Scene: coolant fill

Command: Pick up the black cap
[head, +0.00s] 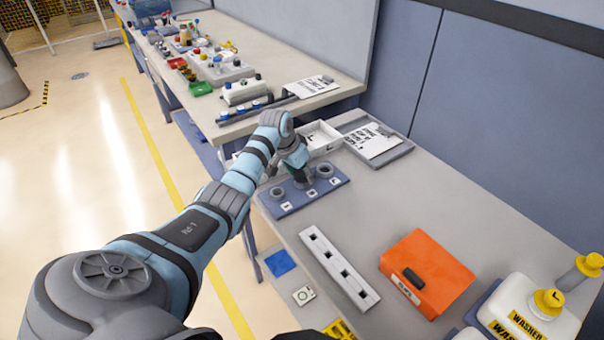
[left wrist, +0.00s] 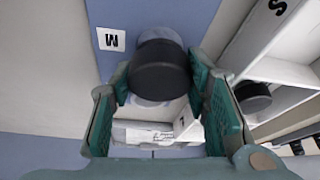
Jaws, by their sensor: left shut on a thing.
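The black cap (left wrist: 160,68) is round and dark, and it sits between the green fingers of my left gripper (left wrist: 162,88) in the left wrist view. The gripper is shut on it, over a blue board with a white label marked M (left wrist: 111,39). In the head view my left gripper (head: 302,177) points down at the blue board (head: 325,193), which has grey rings and small white labels. The cap is hard to make out there, hidden by the gripper. My right gripper does not show.
A white divided tray (left wrist: 250,58) beside the board holds another black cap (left wrist: 252,96). A white strip with square holes (head: 338,268), an orange box (head: 428,272) and washer jugs (head: 528,318) stand nearer on the bench. Bench right of the board is clear.

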